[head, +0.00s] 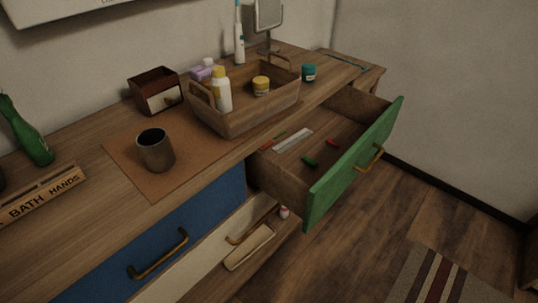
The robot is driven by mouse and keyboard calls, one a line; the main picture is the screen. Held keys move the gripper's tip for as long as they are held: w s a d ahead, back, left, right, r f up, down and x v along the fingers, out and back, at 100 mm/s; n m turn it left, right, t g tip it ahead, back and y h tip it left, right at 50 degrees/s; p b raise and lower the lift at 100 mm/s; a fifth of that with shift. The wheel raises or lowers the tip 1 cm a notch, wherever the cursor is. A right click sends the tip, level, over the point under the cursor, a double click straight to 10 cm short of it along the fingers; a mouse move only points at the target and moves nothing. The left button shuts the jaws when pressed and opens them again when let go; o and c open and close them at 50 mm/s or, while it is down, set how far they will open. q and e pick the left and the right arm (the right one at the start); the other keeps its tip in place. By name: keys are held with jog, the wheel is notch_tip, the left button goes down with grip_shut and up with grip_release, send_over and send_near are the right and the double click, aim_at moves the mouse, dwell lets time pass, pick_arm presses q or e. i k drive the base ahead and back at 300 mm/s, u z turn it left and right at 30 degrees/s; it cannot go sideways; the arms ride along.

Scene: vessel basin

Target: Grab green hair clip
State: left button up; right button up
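The drawer with the green front (345,172) is pulled open at the right end of the wooden cabinet. A small green clip (310,161) lies on the drawer's floor, near the inner side of the green front. Small red pieces, one of them (332,143) to the right of the green clip, lie in the same drawer. A pale flat comb-like strip (293,140) lies behind and to the left of the green clip. A thin green piece (280,134) lies by the strip; I cannot tell what it is. Neither of my grippers shows in the head view.
A wooden basket (240,122) with bottles and jars stands on the cabinet behind the drawer. A dark cup (155,150) stands on a brown mat. The blue drawer (165,245) is shut. A white drawer (205,262) is below.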

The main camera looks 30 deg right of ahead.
aim_at(310, 163)
jog(key=i, duration=0.65)
jog(key=z, duration=0.75)
jog(key=i, duration=0.45)
jog(key=z, duration=0.45)
